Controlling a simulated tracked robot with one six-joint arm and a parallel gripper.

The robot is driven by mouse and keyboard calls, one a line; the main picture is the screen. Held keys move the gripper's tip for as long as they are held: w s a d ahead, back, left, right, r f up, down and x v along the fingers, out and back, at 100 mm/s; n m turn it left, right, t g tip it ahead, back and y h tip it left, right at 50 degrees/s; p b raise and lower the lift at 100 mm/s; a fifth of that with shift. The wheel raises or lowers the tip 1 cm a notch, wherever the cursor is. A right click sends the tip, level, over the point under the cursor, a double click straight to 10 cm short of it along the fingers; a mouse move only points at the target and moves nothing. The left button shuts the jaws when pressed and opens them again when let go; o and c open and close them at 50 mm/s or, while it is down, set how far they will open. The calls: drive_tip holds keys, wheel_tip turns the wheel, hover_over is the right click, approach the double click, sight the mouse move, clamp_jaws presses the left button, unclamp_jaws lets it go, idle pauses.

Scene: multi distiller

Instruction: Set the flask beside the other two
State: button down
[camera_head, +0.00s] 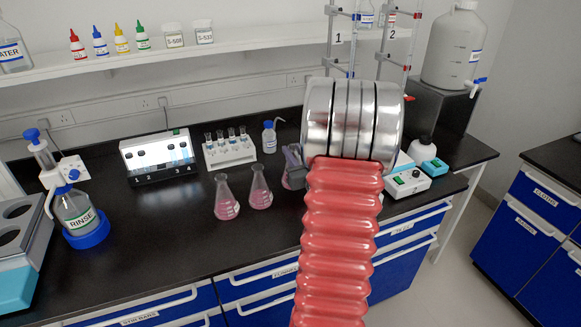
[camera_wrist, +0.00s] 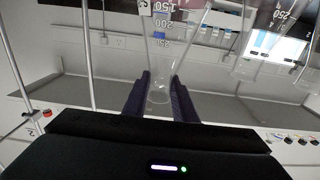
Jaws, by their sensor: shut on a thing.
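Two conical flasks with pink liquid, the left flask (camera_head: 227,200) and the middle flask (camera_head: 260,190), stand upright side by side on the black bench. A third flask (camera_head: 288,184) is just right of them in the head view, mostly hidden behind my gripper (camera_head: 294,156) and arm. In the upside-down wrist view, my gripper (camera_wrist: 160,98) is shut on the neck of this clear flask (camera_wrist: 162,62). The flask looks upright. I cannot tell whether its base touches the bench. The other flasks (camera_wrist: 248,62) show at the right of the wrist view.
Behind the flasks are a tube rack (camera_head: 230,152) and a small blue-capped bottle (camera_head: 269,138). A white device with a lit panel (camera_head: 157,155) stands to the left. White instruments (camera_head: 407,183) stand to the right. The bench in front of the left flask is clear.

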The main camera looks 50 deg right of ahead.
drive_tip(key=shift+f, duration=0.25)
drive_tip(key=shift+f, duration=2.05)
drive_tip(key=c, duration=1.4)
unclamp_jaws()
drive_tip(key=shift+f, duration=0.15)
drive_tip(key=shift+c, duration=0.2)
drive_tip(key=v, duration=1.2)
